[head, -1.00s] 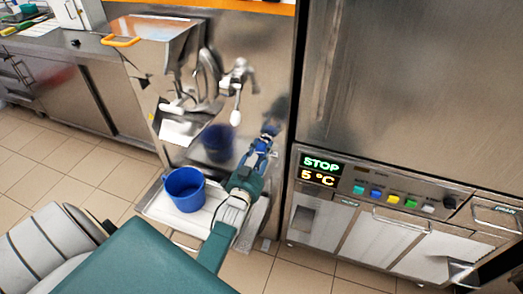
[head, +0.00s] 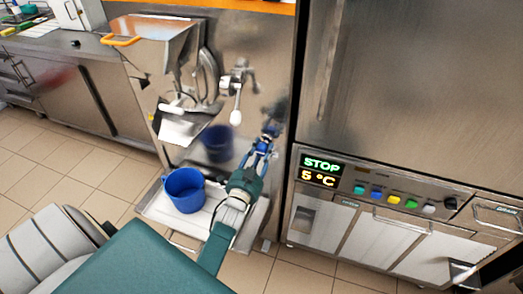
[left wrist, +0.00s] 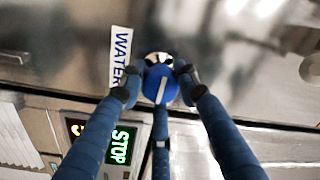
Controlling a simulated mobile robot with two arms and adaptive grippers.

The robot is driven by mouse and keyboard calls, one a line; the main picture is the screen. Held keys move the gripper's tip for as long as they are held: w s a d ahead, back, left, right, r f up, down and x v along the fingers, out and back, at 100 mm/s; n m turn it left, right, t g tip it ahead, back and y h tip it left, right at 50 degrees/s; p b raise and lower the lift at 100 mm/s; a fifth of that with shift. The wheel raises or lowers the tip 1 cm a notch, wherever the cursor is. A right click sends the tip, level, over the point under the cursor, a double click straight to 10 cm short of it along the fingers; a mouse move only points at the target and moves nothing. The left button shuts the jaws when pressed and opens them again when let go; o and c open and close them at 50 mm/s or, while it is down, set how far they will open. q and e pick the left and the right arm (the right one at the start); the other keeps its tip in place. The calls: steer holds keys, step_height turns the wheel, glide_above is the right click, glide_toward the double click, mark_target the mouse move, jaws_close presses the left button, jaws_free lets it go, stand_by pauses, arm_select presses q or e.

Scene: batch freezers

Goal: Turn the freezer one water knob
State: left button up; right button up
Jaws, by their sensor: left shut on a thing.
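The water knob (left wrist: 150,96) is a round blue knob with a pale line across its face, in the left wrist view. It sits on a steel panel beside a white label reading WATER (left wrist: 121,58). The fingers of my left gripper (left wrist: 158,78) are closed around it, with a fingertip on either side and a third finger below. In the head view my left gripper (head: 266,141) is at the right part of the first machine's steel front (head: 262,40), and the knob is mostly hidden by the fingers. My right gripper is in neither view.
A blue bucket (head: 185,189) stands on the machine's lower tray (head: 158,209), left of my left arm. The dispensing lever (head: 236,116) hangs above left. At right is another unit with a STOP display (head: 322,165) and colored buttons. Tiled floor lies left.

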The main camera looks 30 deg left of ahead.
arm_select(q)
steer(key=o, duration=1.2)
steer(key=shift+w+d+r, duration=0.1)
steer(key=shift+d, duration=0.05)
steer(key=shift+s, duration=0.2)
steer(key=v, duration=1.1)
steer(key=shift+s+d, duration=0.15)
steer(key=shift+s, duration=0.15)
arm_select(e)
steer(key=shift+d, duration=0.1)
